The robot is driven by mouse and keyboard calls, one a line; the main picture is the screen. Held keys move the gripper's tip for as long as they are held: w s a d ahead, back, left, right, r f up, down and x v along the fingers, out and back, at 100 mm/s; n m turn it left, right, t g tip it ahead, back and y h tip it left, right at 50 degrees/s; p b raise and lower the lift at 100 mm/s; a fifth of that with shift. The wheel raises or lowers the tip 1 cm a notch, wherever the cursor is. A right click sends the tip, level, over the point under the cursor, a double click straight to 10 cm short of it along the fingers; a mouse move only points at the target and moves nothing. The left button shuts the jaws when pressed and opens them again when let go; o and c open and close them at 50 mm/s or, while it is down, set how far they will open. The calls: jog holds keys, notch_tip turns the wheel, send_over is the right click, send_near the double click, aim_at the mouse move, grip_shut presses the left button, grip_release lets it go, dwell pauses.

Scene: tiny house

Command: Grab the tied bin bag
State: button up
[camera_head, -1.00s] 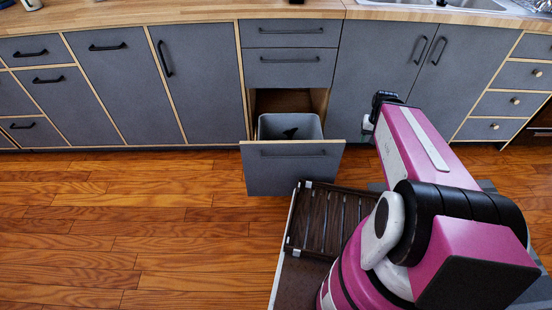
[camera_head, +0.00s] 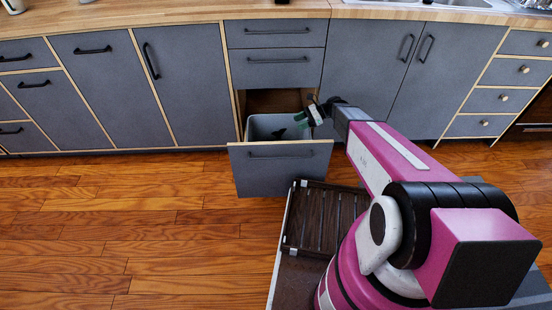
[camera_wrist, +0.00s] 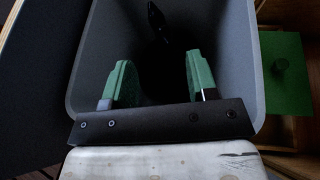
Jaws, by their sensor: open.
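The black tied bag (camera_head: 281,133) shows as a small dark shape inside the grey bin (camera_head: 257,127) in the pulled-out drawer. In the wrist view its dark knot or tip (camera_wrist: 157,22) stands up near the top of the picture, and the rest is lost in the bin's dark inside. My gripper (camera_head: 304,119) is at the bin's right side. In the wrist view its green-padded fingers (camera_wrist: 160,75) are wide apart over the bin's opening, with nothing between them. The bag's tip lies beyond the fingertips and is not touched.
The open drawer's front panel (camera_head: 280,169) stands out from the cabinets. The wooden cabinet frame and the shut drawers (camera_head: 276,70) are above and behind the bin. A green block (camera_wrist: 283,75) shows right of the bin in the wrist view. The floor (camera_head: 120,215) at left is clear.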

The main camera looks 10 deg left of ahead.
aim_at(280, 131)
jog(key=x, duration=1)
jog(key=shift+a+f, duration=0.1)
jog(key=shift+a, duration=0.1)
grip_shut()
dwell(1.1)
